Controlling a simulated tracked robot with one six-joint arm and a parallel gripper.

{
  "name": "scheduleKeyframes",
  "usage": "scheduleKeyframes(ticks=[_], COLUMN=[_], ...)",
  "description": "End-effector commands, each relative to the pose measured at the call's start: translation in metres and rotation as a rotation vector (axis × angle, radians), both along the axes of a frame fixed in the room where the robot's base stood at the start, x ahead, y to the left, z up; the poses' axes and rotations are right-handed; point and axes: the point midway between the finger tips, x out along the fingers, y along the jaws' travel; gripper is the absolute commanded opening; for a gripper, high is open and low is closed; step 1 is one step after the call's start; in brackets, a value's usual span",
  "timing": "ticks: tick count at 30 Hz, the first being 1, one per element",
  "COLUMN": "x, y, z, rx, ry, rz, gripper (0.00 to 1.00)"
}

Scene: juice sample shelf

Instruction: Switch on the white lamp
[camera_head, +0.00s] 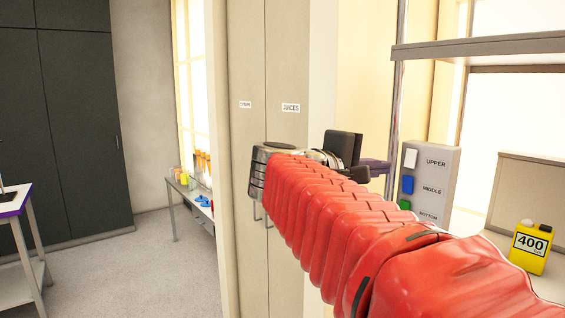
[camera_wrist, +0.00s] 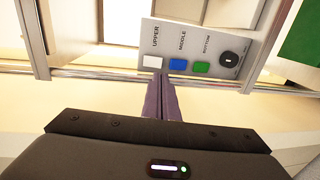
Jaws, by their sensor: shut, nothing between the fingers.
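A grey switch panel (camera_head: 437,178) stands at the right, below a shelf, and also shows in the wrist view (camera_wrist: 192,30). It has a white button (camera_wrist: 153,62) labelled UPPER, a blue button (camera_wrist: 178,65) labelled MIDDLE, a green button (camera_wrist: 201,68) labelled BOTTOM and a black round knob (camera_wrist: 229,60). My gripper (camera_head: 385,166) is shut and empty, with purple fingers. In the wrist view its fingertips (camera_wrist: 160,80) lie just below the gap between the white and blue buttons. I cannot tell whether they touch the panel. I cannot make out a white lamp.
A shelf board (camera_head: 480,46) runs above the panel. A yellow container (camera_head: 531,247) marked 400 stands at the right. A tall cabinet (camera_head: 285,70) labelled JUICES stands behind my arm. A low table (camera_head: 188,195) with bottles is farther back.

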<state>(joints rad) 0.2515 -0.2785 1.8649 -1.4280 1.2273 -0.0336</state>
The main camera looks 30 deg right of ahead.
Motion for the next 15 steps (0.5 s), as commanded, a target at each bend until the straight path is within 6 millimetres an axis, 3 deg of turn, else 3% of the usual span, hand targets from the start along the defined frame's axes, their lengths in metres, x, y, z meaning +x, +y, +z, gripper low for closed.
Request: scheduleKeyframes(ticks=[15], x=[0.005], y=[-0.061], z=[-0.009], rx=[0.0], ry=[0.002], rz=[-0.004], gripper=[0.0])
